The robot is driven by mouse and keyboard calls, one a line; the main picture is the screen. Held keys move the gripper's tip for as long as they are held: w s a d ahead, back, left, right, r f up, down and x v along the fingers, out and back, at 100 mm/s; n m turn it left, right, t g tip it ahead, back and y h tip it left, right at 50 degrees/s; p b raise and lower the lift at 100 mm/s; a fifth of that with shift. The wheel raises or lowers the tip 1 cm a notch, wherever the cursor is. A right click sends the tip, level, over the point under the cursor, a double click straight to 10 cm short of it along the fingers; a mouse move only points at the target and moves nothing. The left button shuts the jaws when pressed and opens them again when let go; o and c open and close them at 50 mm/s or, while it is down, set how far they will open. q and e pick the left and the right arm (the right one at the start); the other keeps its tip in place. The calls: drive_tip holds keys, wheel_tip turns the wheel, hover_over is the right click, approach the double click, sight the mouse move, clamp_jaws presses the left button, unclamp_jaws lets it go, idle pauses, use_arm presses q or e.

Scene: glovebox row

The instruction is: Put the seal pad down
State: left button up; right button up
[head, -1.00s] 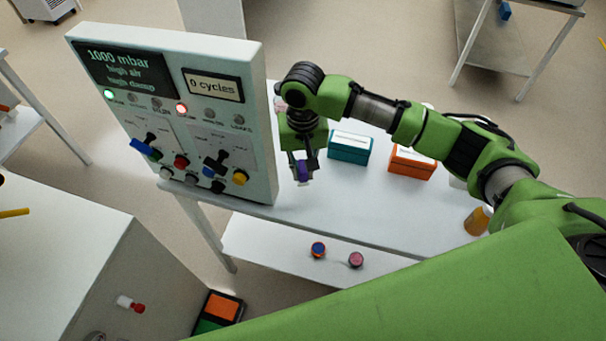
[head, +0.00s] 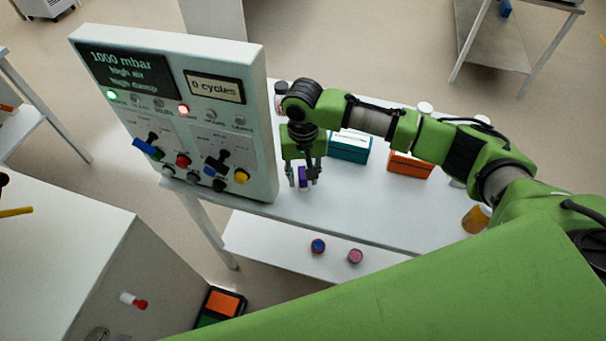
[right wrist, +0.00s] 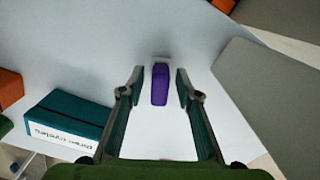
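The seal pad, which I take to be the small purple piece (head: 302,177) with a pale end, is on the white table just right of the control panel. In the right wrist view the purple piece (right wrist: 160,86) lies between my fingers with a gap on each side. My right gripper (head: 304,180) points down around it and is open; its fingers also show in the right wrist view (right wrist: 159,84). The piece appears to rest on the table top (head: 350,200). My left gripper is not in view.
The control panel (head: 255,120) stands close left of my right gripper. A teal box (head: 350,148) and an orange box (head: 410,165) stand to the right, with an amber jar (head: 475,219) farther right. The table front is clear. Two small round items lie on the lower shelf.

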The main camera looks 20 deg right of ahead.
sight(303, 174)
wheel_tip(303, 174, up, 12)
drive_tip(key=b, duration=0.2)
drive_tip(key=shift+r, duration=0.15)
idle(0.6)
